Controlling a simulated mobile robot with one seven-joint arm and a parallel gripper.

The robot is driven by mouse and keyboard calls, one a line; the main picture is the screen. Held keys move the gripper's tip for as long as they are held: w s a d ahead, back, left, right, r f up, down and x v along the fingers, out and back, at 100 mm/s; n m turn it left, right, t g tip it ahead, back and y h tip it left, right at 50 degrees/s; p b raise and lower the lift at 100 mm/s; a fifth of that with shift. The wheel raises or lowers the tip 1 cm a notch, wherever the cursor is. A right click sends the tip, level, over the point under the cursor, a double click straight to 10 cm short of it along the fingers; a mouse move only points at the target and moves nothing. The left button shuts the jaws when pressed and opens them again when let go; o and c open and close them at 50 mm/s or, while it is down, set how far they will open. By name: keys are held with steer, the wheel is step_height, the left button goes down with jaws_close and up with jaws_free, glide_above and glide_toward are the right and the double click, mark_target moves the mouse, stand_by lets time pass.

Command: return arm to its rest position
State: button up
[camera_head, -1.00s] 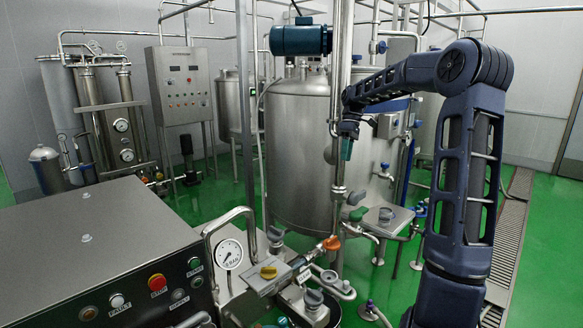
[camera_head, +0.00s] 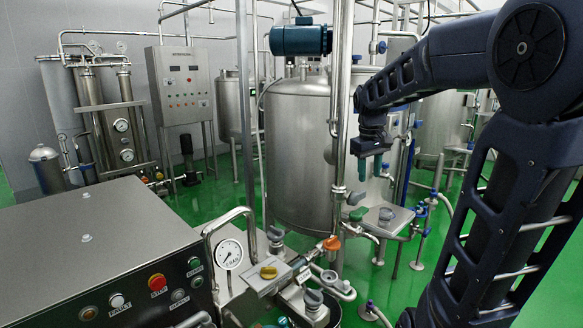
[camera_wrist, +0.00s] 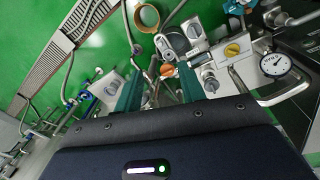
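My gripper (camera_head: 370,167) hangs fingers down at the end of my dark blue arm, in front of the large steel tank's right side in the head view. Its two teal fingers are apart with nothing between them, so it is open and empty. In the wrist view my gripper (camera_wrist: 160,88) also shows both fingers spread. Beyond them lie pipes and an orange valve handle (camera_wrist: 168,70), with clear depth between. My arm's elbow and upper links fill the right of the head view.
The large steel tank (camera_head: 298,150) and a vertical pipe (camera_head: 338,110) stand left of my gripper. A control cabinet (camera_head: 95,250) is at lower left.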

steer(key=s+d+f+m+t, duration=0.2)
steer(key=s, duration=0.5)
steer(key=s+d+f+m+t+y, duration=0.1)
steer(key=s+d+f+m, duration=0.1)
steer(key=s, duration=0.5)
steer(key=shift+s+d+f+m+t, duration=0.4)
steer(key=shift+d+m, duration=0.1)
steer(key=shift+d, duration=0.1)
